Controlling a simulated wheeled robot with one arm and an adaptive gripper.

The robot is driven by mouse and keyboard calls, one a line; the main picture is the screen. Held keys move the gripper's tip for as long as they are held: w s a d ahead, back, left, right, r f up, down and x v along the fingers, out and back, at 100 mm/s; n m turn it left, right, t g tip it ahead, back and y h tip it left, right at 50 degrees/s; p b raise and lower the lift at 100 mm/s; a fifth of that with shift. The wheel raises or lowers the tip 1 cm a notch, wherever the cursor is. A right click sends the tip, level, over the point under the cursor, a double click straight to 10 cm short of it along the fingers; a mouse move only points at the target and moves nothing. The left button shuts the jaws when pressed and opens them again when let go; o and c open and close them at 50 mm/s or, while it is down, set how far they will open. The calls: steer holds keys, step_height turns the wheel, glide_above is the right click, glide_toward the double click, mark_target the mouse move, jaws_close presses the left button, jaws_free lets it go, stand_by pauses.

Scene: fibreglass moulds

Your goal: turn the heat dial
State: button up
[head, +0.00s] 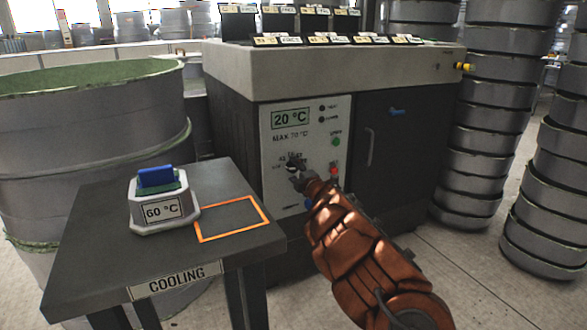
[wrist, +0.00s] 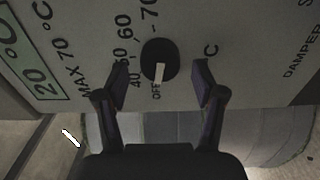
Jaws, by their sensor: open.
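The heat dial (wrist: 159,54) is a round black knob on the panel, ringed by marks that include OFF, 40, 50, 60 and 70. Its white pointer mark is at the side near the OFF label. In the head view the dial (head: 291,168) is small and partly covered by my gripper (head: 298,178). In the wrist view my gripper (wrist: 160,82) is open, with one finger on each side of the dial and a gap visible at both sides. The control panel (head: 277,145) has a display (head: 291,118) reading 20 °C, with MAX 70 °C below.
A dark COOLING table (head: 105,220) stands at left with an empty orange square outline (head: 232,219). Stacked grey moulds (head: 485,150) stand at right.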

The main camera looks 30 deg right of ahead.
steer(key=shift+w+d, duration=0.1)
steer(key=shift+w, duration=0.3)
steer(key=shift+d, duration=0.1)
steer(key=shift+s+d, duration=0.1)
steer(key=c, duration=1.2)
